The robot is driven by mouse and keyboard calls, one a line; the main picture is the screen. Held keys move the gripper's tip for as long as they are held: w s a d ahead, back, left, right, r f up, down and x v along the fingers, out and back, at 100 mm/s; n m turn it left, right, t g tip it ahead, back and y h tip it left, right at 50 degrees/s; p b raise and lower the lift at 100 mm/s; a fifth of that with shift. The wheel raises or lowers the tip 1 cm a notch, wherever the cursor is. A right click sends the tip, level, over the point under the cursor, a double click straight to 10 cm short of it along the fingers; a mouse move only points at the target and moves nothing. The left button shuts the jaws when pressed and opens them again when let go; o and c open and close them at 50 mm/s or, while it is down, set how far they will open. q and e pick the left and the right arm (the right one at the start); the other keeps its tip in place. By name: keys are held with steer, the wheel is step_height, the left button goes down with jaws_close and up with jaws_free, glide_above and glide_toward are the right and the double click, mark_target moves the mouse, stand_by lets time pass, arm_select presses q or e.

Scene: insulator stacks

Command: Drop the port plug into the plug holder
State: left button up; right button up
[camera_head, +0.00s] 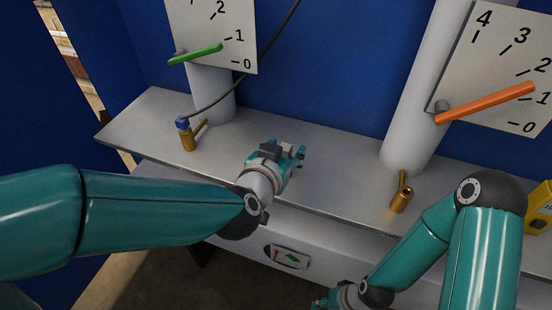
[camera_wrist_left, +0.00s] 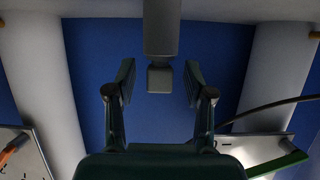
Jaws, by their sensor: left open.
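A blue plug (camera_head: 182,123) with a dark cable sits at the top of the left brass fitting (camera_head: 188,140) on the shelf. My left gripper (camera_head: 292,157) is over the middle of the shelf, to the right of the plug and apart from it. Its fingers stand apart in the left wrist view (camera_wrist_left: 160,85). A grey block-shaped piece (camera_wrist_left: 160,78) shows between the fingers there; I cannot tell whether it is the plug holder or whether it is touched. My right gripper (camera_head: 325,303) is low at the bottom edge, partly cut off; its jaws are unclear.
Two white columns rise from the grey shelf (camera_head: 330,185). Gauge plates carry a green lever (camera_head: 195,54) and an orange lever (camera_head: 485,103). A second brass fitting (camera_head: 401,198) stands at the right. A yellow device (camera_head: 540,208) is at the right edge. A blue wall stands behind.

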arm_select(q)
steer(key=v, duration=1.1)
steer(key=shift+s, duration=0.3)
